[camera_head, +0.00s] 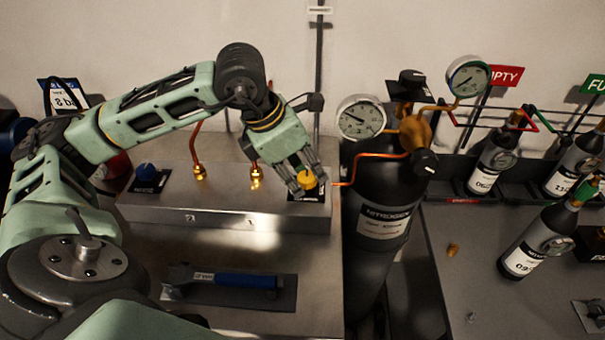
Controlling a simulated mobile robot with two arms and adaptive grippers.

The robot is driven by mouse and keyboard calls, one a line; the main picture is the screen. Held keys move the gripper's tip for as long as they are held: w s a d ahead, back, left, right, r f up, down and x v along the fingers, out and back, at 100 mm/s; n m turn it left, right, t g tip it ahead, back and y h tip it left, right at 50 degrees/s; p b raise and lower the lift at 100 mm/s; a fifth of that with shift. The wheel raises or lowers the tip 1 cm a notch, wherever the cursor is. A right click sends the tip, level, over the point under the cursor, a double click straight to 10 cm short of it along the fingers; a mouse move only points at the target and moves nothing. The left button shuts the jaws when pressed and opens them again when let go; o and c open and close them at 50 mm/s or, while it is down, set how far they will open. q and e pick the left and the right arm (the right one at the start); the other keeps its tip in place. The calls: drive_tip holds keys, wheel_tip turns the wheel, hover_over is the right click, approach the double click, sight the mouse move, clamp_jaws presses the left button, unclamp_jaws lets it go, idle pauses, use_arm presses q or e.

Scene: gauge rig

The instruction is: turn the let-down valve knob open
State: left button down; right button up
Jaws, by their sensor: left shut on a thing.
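A yellow knob (306,179) sits over a small dark label plate (312,196) at the right end of the metal rig box (215,217). The print on that plate is too small to read, so I cannot confirm that this is the let-down valve knob. My left gripper (305,184) reaches down from the upper left and is shut on the yellow knob, with its fingers at the knob's sides. The fingers hide part of the knob, and its turn position cannot be told. My right gripper is not in view.
A black nitrogen cylinder (383,215) with a regulator and gauges (361,117) stands close right. A blue-handled tool (245,281) lies in front.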

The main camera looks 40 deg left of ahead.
use_arm(q)
drive_tip(key=shift+w+a+r, duration=0.2)
drive_tip(key=shift+w+r, duration=0.05)
drive_tip(key=shift+r, duration=0.05)
drive_tip(key=c, duration=1.6)
unclamp_jaws()
drive_tip(key=shift+a, duration=0.1)
drive_tip(key=shift+f, duration=0.15)
drive_tip(key=shift+s+f, duration=0.1)
drive_tip(key=v, duration=1.2)
